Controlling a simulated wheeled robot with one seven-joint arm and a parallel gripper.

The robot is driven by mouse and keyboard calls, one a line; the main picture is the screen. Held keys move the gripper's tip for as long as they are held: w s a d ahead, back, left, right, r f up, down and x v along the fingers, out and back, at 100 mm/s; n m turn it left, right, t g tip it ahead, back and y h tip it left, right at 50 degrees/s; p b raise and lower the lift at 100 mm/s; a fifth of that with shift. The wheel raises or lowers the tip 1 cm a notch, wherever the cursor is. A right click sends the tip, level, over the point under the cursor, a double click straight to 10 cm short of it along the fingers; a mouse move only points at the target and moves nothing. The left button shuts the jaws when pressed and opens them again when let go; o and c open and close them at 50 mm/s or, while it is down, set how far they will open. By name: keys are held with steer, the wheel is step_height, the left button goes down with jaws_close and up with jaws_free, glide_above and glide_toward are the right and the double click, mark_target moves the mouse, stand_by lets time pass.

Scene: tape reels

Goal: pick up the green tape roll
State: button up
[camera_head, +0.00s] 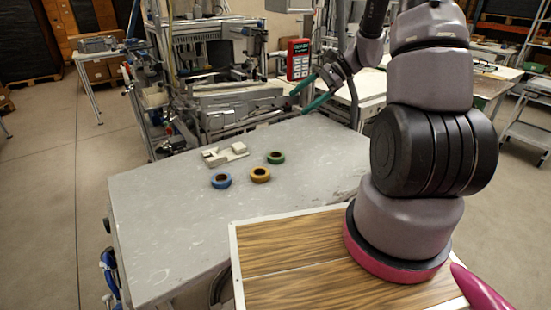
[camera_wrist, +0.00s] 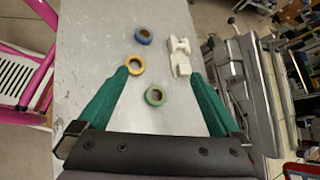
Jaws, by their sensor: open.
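The green tape roll (camera_head: 276,157) lies flat on the grey table (camera_head: 150,220), right of the yellow tape roll (camera_head: 260,175) and the blue tape roll (camera_head: 221,181). In the wrist view the green roll (camera_wrist: 155,95) shows between the two green fingers of my gripper (camera_wrist: 160,72), with the yellow roll (camera_wrist: 135,65) by the left fingertip and the blue roll (camera_wrist: 144,36) farther off. My gripper (camera_head: 309,92) is open and empty. In the head view it is raised above the table's far right side, apart from the rolls.
A white blocky part (camera_head: 225,155) lies behind the rolls; it also shows near the right fingertip in the wrist view (camera_wrist: 180,57). Machinery (camera_head: 235,100) stands along the table's far edge. The table's left and front areas are clear.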

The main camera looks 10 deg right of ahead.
mark_target(283, 155)
steer(key=w+d+f+m+t, duration=0.1)
steer(key=f+m, duration=0.1)
steer(key=f, duration=0.4)
steer(key=w+d+f+m+t+y, duration=0.1)
steer(key=d+f+m, duration=0.1)
steer(key=f, duration=0.5)
steer(key=w+d+f+m+t+y, duration=0.1)
steer(key=d+f+m, duration=0.1)
steer(key=f, duration=0.4)
steer(key=shift+w+d+f+m, duration=0.15)
steer(key=shift+f+m, duration=0.05)
steer(key=shift+m, duration=0.2)
steer(key=shift+f, duration=0.3)
steer(key=x, duration=1)
steer(key=shift+a, duration=0.4)
steer(key=c, duration=1.2)
steer(key=shift+r, duration=0.1)
